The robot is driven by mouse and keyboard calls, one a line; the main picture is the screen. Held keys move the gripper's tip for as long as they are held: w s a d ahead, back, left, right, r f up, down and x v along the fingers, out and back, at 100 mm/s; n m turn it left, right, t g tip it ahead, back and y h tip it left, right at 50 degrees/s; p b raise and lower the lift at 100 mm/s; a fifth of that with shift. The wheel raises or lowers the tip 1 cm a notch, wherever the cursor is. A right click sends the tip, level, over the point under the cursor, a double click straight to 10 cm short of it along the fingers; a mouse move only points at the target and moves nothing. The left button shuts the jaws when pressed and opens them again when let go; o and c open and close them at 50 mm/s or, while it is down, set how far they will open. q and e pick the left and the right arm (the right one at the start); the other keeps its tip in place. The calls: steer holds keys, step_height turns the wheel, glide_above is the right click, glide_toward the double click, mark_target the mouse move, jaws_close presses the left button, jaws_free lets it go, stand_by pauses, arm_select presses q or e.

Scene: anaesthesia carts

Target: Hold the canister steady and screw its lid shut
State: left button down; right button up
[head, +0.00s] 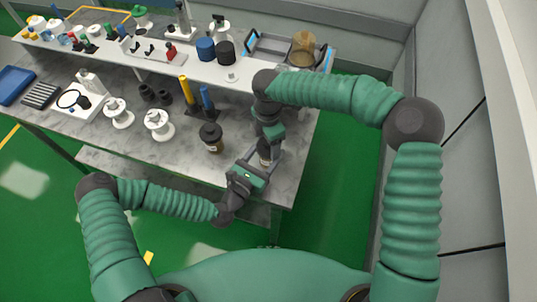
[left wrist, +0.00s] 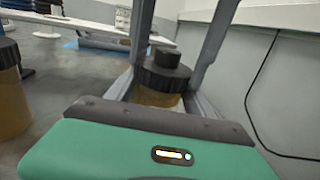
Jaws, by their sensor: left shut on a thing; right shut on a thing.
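The amber canister (left wrist: 158,97) stands upright on the bench between the fingers of my left gripper (left wrist: 160,88), near the bench's right end. In the head view my left gripper (head: 262,165) reaches it from the front and is shut on its body. The black knobbed lid (left wrist: 163,72) sits on the canister's top; how tightly it is screwed I cannot tell. My right gripper (head: 269,146) comes down from above and is shut on the lid. Its fingers show on both sides of the lid in the left wrist view (left wrist: 182,52). In the head view my grippers mostly hide canister and lid.
A second amber jar with a black lid (head: 211,137) stands left of my grippers and shows at the left wrist view's left edge (left wrist: 10,90). A holder with yellow and blue cylinders (head: 200,108) and white spools (head: 158,126) stand further left. A raised shelf (head: 180,65) runs behind.

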arm_select(q)
steer(key=shift+s+d, duration=0.15)
steer(key=shift+d, duration=0.05)
arm_select(e)
steer(key=o, duration=1.2)
steer(key=shift+a+r, duration=0.1)
steer(key=shift+a, duration=0.1)
arm_select(q)
steer(key=shift+a, duration=0.1)
arm_select(e)
steer(key=o, duration=0.4)
steer(key=shift+d, duration=0.15)
steer(key=shift+c, duration=0.2)
arm_select(q)
steer(key=shift+a, duration=0.1)
arm_select(e)
steer(key=shift+r, duration=2.2)
steer(key=shift+c, duration=0.5)
step_height(320, 180, up, 4)
steer(key=n, duration=0.4)
steer(key=shift+d+f, duration=0.1)
steer(key=shift+f, duration=0.1)
steer(key=shift+f, duration=0.1)
